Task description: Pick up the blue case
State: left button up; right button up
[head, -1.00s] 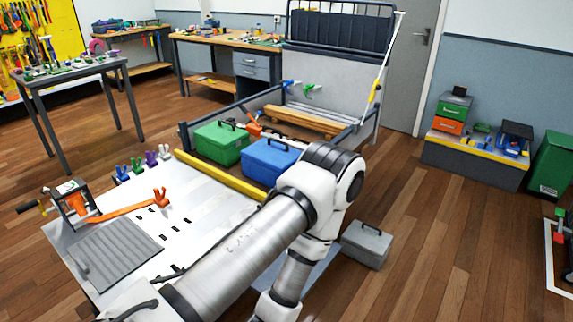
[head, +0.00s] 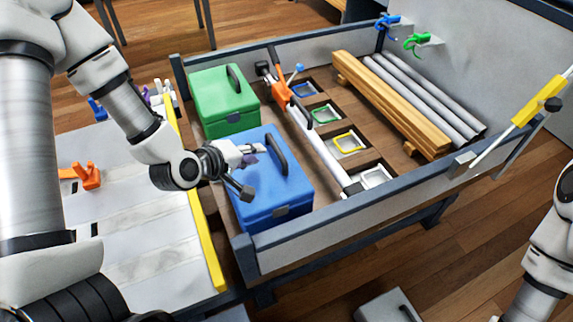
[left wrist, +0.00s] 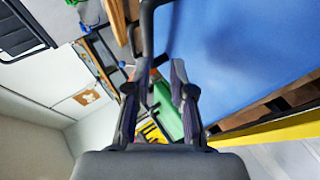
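The blue case (head: 275,185) stands upright in the grey-walled bin, with its dark handle (head: 276,150) raised on top. My left gripper (head: 250,170) hovers over the left part of its lid, close to the handle. In the left wrist view the gripper (left wrist: 157,85) has its two fingers spread with nothing held between them. The blue case (left wrist: 235,50) fills the upper right there, and its handle (left wrist: 147,32) shows just beyond the fingertips. Whether the gripper touches the case cannot be told. My right gripper is out of view; only its arm shows at the right edge.
A green case (head: 222,100) stands behind the blue one. A divider with an orange clamp (head: 281,88) lies right of it, then wood beams (head: 390,105) and grey pipes (head: 425,100). A yellow rail (head: 205,240) edges the white table on the left. A grey case (head: 385,308) is on the floor.

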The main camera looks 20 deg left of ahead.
aim_at(272, 146)
pick_arm(q)
jog(key=shift+w+d+f+b, duration=0.15)
jog(key=shift+w+d+b, duration=0.15)
jog(key=shift+w+b, duration=0.35)
jog(key=shift+w+d+f+b, duration=0.15)
jog(key=shift+w+d+b, duration=0.15)
jog(key=shift+w+b, duration=0.25)
jog(key=x, duration=0.2)
jog(key=b+x, duration=0.1)
jog(key=x, duration=0.2)
jog(key=shift+w+r, duration=0.15)
jog(key=shift+w, duration=0.15)
jog(key=shift+r, duration=0.1)
grip_shut()
